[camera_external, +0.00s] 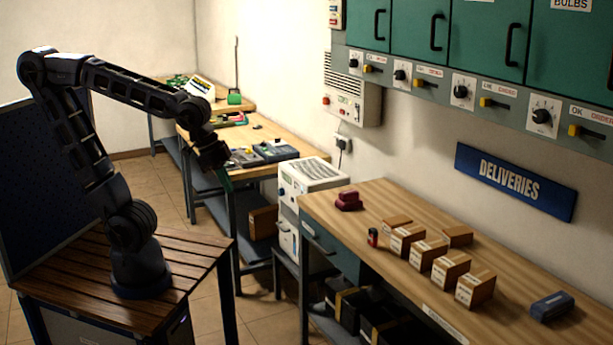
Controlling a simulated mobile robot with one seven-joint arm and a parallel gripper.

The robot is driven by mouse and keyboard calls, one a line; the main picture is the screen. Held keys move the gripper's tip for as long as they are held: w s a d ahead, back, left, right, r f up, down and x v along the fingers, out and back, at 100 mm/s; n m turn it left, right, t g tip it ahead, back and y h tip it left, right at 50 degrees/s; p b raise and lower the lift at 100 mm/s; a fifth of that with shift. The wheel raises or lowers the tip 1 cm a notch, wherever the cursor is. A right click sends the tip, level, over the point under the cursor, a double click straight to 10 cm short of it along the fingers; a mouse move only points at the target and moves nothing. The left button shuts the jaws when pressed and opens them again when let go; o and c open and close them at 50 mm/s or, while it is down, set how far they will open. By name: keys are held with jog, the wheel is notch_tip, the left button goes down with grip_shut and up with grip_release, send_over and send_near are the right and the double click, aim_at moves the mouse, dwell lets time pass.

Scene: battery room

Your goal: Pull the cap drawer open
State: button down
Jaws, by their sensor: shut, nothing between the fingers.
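My gripper (219,163) is shut and empty, at the end of my raised arm. In the picture it overlaps the left front edge of the middle workbench; I cannot tell whether it touches anything. A narrow green panel (224,181) shows just below it under that bench top, perhaps a drawer front, seen nearly edge-on. A teal drawer front (335,252) with a pale bar handle (318,241) sits under the near end of the right bench and looks closed. No readable label shows which one is the cap drawer.
The right bench (385,200) holds several cardboard boxes (408,238), a dark red block (348,200) and a blue case (552,306). A white cabinet (312,175) stands between the benches. Dark bins (350,303) sit below. Tiled floor lies open between my stand and the benches.

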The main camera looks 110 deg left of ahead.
jog(key=w+a+f+n, duration=0.2)
jog(key=w+a+f, duration=0.2)
jog(key=w+a, duration=0.55)
jog(key=n+g+y, duration=0.2)
jog(key=n, duration=0.4)
send_near(320, 239)
jog(key=w+d+r, duration=0.1)
jog(key=d+r, duration=0.1)
jog(key=d, duration=0.2)
jog(key=shift+m, duration=0.3)
jog(key=shift+w+x, duration=0.15)
jog(key=shift+x, duration=2.15)
jog(key=shift+w+x, duration=0.15)
jog(key=shift+x, duration=2.15)
jog(key=shift+s+d, duration=0.1)
jog(key=shift+d, duration=0.1)
jog(key=s+d, duration=1.7)
jog(key=shift+r, duration=0.15)
